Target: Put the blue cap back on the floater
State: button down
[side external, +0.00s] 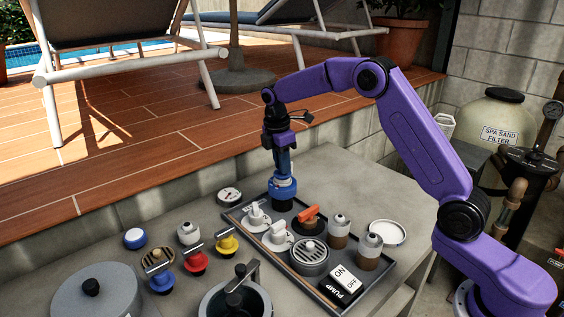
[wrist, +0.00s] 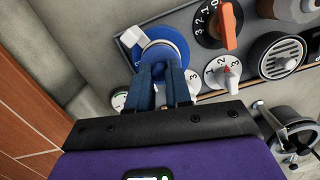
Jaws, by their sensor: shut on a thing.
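My gripper (side external: 283,172) points down over the far left corner of a grey tray panel and is shut on a round blue piece, which looks like the blue cap (side external: 284,188). In the wrist view the fingers (wrist: 172,92) close on the near side of the blue cap (wrist: 178,37), and a paler ring shows at its middle. A dark base shows just under it in the side view; whether they touch is unclear. A small round blue-and-white piece (side external: 135,238) sits alone on the counter at left; I cannot tell whether it is the floater.
The tray (side external: 283,262) holds white knobs, an orange knob (side external: 309,213), a round grille (side external: 308,257), two jars and a pump switch (side external: 341,285). Several coloured handled plugs and a grey lidded pot (side external: 95,290) stand at left. A white block (wrist: 131,36) lies beside the cap.

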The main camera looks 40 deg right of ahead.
jog(key=shift+f, duration=0.3)
dwell(0.5)
jog(key=c, duration=0.8)
grip_release()
jog(key=shift+r, duration=0.1)
jog(key=shift+r, duration=2.45)
jog(key=shift+r, duration=2)
